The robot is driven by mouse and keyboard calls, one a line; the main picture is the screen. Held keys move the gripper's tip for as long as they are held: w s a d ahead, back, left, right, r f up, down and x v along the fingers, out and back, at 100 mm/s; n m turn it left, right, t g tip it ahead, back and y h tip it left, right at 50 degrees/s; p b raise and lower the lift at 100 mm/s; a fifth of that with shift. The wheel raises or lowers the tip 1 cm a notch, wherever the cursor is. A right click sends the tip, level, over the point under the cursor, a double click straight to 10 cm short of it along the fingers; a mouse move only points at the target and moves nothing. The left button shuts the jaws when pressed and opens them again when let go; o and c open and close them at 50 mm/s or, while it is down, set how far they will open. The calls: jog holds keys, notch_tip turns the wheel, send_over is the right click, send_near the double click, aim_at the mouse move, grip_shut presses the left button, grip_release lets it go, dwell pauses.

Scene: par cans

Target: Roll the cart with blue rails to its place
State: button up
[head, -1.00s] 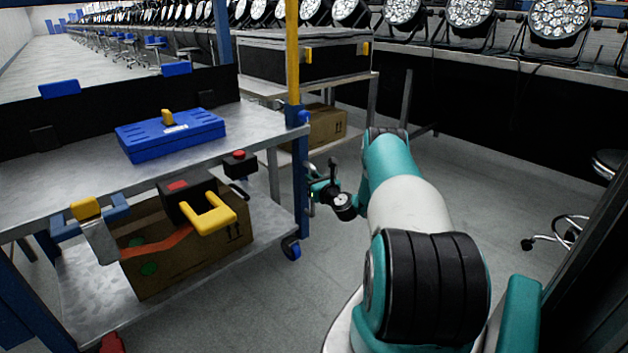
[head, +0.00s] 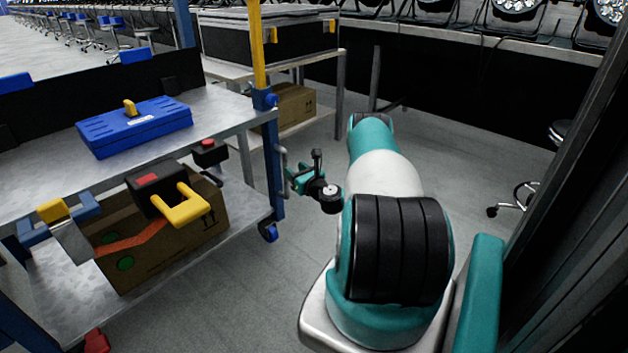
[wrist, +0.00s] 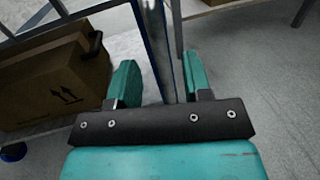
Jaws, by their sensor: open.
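The cart with blue rails (head: 273,165) stands at the left in the head view, with metal shelves and a yellow upper post section. An upright metal handle (head: 283,165) is on its near right post. My gripper (head: 291,178) is at that handle, open. In the wrist view the two teal fingers (wrist: 160,85) are apart, with the upright bar and blue post showing in the gap between them. Whether the fingers touch the bar cannot be told.
The cart carries a blue case (head: 135,128) on top and a cardboard box (head: 170,245) below. Another cart with a black case (head: 270,42) stands behind it. Grey floor lies open to the right, up to a black-draped bench (head: 440,85) and a stool (head: 522,195).

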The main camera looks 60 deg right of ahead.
jog(key=p+v, duration=1.1)
jog(key=p, duration=0.8)
jog(key=shift+s, duration=0.15)
